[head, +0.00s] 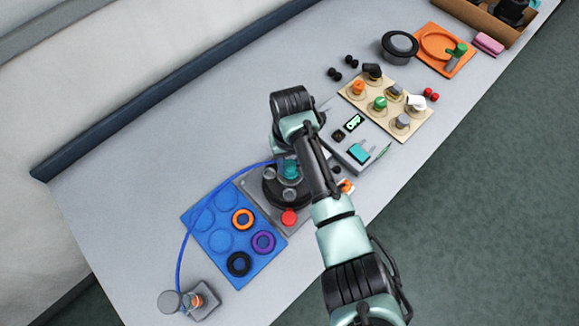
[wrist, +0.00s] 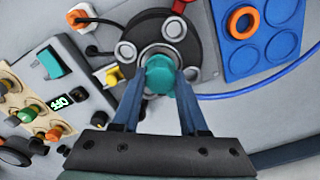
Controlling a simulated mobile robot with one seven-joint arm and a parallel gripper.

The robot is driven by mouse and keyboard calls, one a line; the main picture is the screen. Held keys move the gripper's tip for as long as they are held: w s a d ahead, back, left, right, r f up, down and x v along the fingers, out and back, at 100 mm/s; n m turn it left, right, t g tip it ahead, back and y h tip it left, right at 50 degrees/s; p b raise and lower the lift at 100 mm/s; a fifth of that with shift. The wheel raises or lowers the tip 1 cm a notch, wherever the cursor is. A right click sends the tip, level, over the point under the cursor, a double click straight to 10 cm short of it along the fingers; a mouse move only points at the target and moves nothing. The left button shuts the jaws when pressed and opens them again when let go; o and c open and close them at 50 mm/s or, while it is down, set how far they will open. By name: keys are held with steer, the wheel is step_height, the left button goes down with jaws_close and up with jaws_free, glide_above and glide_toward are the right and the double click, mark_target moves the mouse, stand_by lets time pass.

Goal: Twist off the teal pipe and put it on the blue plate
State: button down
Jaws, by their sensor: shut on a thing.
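The teal pipe (head: 290,169) is a short rounded piece at the dark round turret of a grey machine. In the wrist view the teal pipe (wrist: 159,73) sits between my gripper's (wrist: 160,80) two blue fingers, which are shut on it. The pipe's lower end and its seat are hidden, so I cannot tell whether it is still attached. The blue plate (head: 214,222) lies left of the machine, with several round places; it also shows in the wrist view (wrist: 262,49) at upper right.
The plate carries an orange ring (head: 243,219), a purple ring (head: 263,243) and a black ring (head: 238,264); its other places look empty. A red button (head: 289,217) is beside the turret. A blue cable (head: 182,245) curves around the plate. A knob board (head: 388,103) stands at upper right.

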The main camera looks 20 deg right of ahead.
steer(key=shift+n, duration=0.7)
steer(key=shift+n+p, duration=0.3)
steer(key=shift+p, duration=0.05)
steer(key=shift+c, duration=1.8)
jaws_free()
steer(key=shift+o, duration=0.3)
steer(key=o, duration=0.3)
step_height(320, 180, up, 7)
steer(key=p, duration=0.7)
